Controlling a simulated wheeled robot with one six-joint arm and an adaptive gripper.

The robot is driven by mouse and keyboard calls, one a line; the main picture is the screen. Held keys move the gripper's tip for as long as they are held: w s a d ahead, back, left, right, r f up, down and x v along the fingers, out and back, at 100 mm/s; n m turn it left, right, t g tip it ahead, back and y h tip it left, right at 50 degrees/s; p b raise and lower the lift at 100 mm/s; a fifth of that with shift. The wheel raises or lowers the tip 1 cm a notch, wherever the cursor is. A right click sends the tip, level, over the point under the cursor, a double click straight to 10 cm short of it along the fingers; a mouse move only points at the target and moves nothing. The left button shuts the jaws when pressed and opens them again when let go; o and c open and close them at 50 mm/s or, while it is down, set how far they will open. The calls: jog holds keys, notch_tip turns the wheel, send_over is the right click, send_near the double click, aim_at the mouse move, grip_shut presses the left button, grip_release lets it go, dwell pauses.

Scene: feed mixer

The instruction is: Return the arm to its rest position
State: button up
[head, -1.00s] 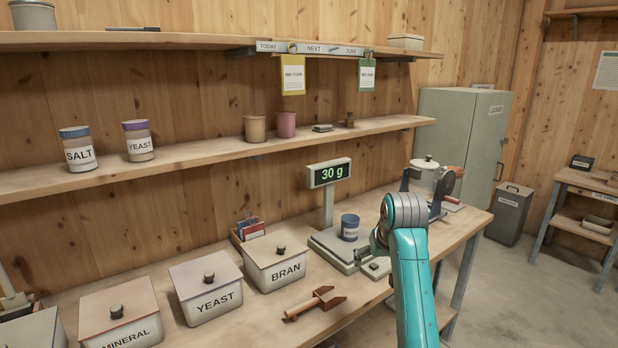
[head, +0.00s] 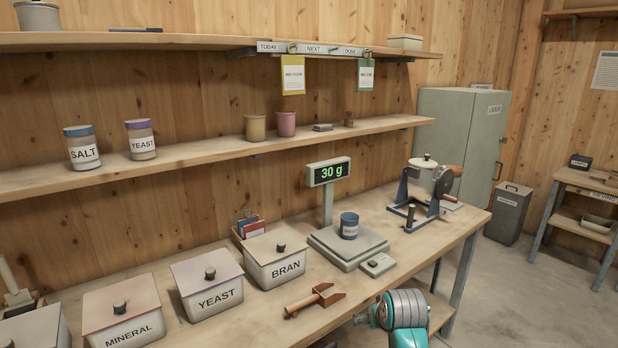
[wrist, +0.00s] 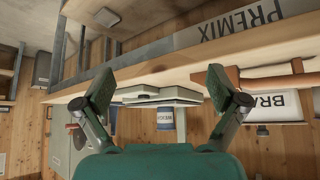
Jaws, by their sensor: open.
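My arm (head: 405,312) shows at the bottom of the head view, low in front of the workbench edge, with its grey-banded joint and teal link. My gripper (wrist: 163,88) shows in the wrist view with its two dark green fingers spread wide apart and nothing between them. Beyond the fingers, the wrist view looks at the bench upside down, with the scale and a blue cup (wrist: 166,122) in the background. In the head view that blue cup (head: 349,225) stands on the scale (head: 345,246), whose display (head: 331,171) reads 30 g.
On the bench (head: 405,250) stand lidded bins for bran (head: 284,270), yeast (head: 212,298) and mineral (head: 130,328). A wooden scoop (head: 315,300) lies near the front edge. A hand-cranked mixer (head: 425,182) stands at the far end.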

jog(key=s+f+t, duration=0.2)
jog(key=s+f, duration=1.1)
jog(key=f, duration=0.1)
jog(key=s+f+t, duration=0.1)
jog(key=s+f, duration=0.1)
jog(key=s, duration=0.6)
jog(key=s+f+t, duration=0.1)
jog(key=s+f, duration=0.2)
jog(key=s, duration=0.6)
jog(key=s+d+r+t, duration=0.1)
jog(key=s+r, duration=0.3)
jog(key=s, duration=1.2)
jog(key=s+r+t, duration=0.2)
jog(key=s+r, duration=1.1)
